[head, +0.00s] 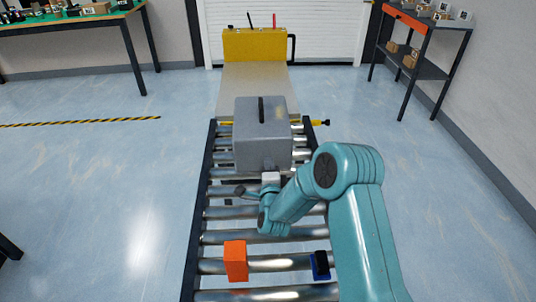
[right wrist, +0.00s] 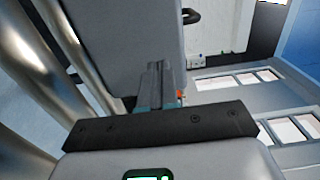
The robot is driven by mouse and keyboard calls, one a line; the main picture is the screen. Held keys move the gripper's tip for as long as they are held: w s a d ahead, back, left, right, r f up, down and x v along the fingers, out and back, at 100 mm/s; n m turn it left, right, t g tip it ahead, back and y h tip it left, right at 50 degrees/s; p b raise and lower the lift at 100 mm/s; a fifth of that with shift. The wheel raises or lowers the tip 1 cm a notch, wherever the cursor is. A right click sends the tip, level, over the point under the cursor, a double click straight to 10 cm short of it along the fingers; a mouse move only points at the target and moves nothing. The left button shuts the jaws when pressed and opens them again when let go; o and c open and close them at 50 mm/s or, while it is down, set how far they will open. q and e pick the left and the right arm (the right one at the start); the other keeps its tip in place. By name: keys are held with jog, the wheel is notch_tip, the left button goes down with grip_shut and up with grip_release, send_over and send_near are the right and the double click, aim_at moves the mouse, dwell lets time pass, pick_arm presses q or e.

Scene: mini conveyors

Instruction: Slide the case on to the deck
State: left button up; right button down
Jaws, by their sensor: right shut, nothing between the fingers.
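The grey case (head: 262,135) with a dark handle strip on top stands upright on the far end of the roller conveyor (head: 199,200). The flat beige deck (head: 252,88) lies just beyond, in front of a yellow body. My right gripper (head: 270,174) is at the near face of the case, shut and empty. In the right wrist view the closed fingers (right wrist: 157,82) point at the grey case wall (right wrist: 135,35); I cannot tell whether they touch it. My left gripper is not in view.
A yellow bar with a black knob (head: 319,122) shows on both sides of the case at the conveyor's far end. An orange block (head: 236,260) and a blue block (head: 320,266) sit on the near rollers. A shelf (head: 427,68) stands far right, a green-topped bench (head: 75,22) far left.

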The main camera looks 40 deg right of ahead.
aim_at(267, 148)
jog(key=shift+x, duration=2.4)
